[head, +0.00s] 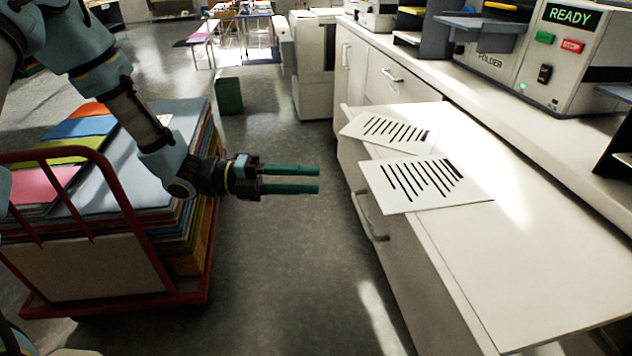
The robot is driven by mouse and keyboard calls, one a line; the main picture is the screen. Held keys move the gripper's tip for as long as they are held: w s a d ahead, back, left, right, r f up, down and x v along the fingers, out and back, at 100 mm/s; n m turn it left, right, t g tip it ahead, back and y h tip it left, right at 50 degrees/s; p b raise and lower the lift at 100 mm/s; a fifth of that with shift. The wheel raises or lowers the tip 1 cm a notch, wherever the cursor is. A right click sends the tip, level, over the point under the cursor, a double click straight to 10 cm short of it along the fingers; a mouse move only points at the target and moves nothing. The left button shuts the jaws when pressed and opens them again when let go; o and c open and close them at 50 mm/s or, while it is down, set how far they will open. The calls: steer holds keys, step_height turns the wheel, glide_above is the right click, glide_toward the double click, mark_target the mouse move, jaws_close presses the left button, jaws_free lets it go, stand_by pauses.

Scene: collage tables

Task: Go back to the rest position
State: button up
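My gripper (318,180) is in the middle of the head view, with its two green fingers pointing right. A narrow gap shows between the fingers and nothing is seen in it. It hangs over the floor aisle, between the red cart on the left and the white counter (470,235) on the right. My arm reaches in from the upper left, in front of the cart. Two printed sheets (424,184) (383,131) lie on the lower white surface to the right of the gripper, apart from it.
A red cart (150,262) loaded with coloured sheets and boards (150,180) stands close on the left. A folder machine (570,55) with a READY display is on the counter at upper right. A green box (229,96) stands on the floor ahead. The grey aisle floor (290,260) is clear.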

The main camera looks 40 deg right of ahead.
stand_by(0.4)
steer(key=w+a+m+t+y, duration=0.4)
steer(key=a+m, duration=0.5)
steer(key=a, duration=0.4)
steer(key=w+a+r+m+t+y, duration=0.1)
steer(key=w+a+m+t+y, duration=0.3)
steer(key=a+m, duration=0.5)
steer(key=w+a+r+m+t+y, duration=0.1)
steer(key=w+a+m+t+y, duration=0.2)
steer(key=a, duration=1.6)
steer(key=w+m+t, duration=0.4)
steer(key=w+m, duration=0.1)
steer(key=m, duration=0.1)
steer(key=shift+w+r+y, duration=0.2)
steer(key=shift+r+y, duration=0.05)
steer(key=shift+y, duration=0.15)
steer(key=shift+a, duration=0.1)
